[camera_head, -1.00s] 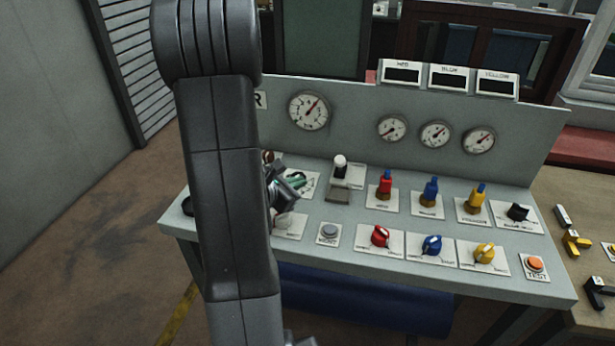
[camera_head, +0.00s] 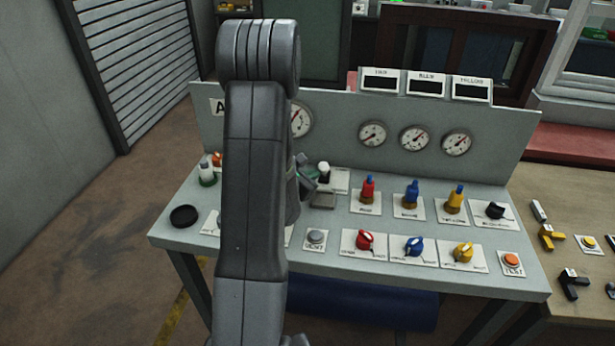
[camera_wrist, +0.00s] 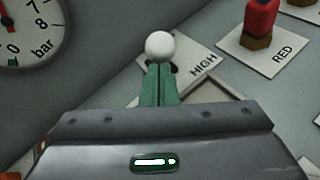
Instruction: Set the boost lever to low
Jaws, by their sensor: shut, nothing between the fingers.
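The boost lever (camera_head: 323,168) has a white round knob on a dark stem and stands on the sloped panel, right of my arm. Its white knob (camera_wrist: 160,46) shows in the wrist view just beyond my fingertips, beside a plate marked HIGH (camera_wrist: 203,65). My gripper (camera_wrist: 160,68) has green fingers that are shut together with nothing between them. In the head view my gripper (camera_head: 308,172) is close to the left side of the lever. Whether the fingers touch the knob I cannot tell. The rest of the lever's plate is partly hidden by my gripper.
Red (camera_head: 367,188), blue (camera_head: 412,193) and yellow (camera_head: 455,198) valves stand right of the lever. In front are a grey button (camera_head: 316,237) and coloured knobs. Gauges line the upright back panel. My arm hides part of the panel's left side.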

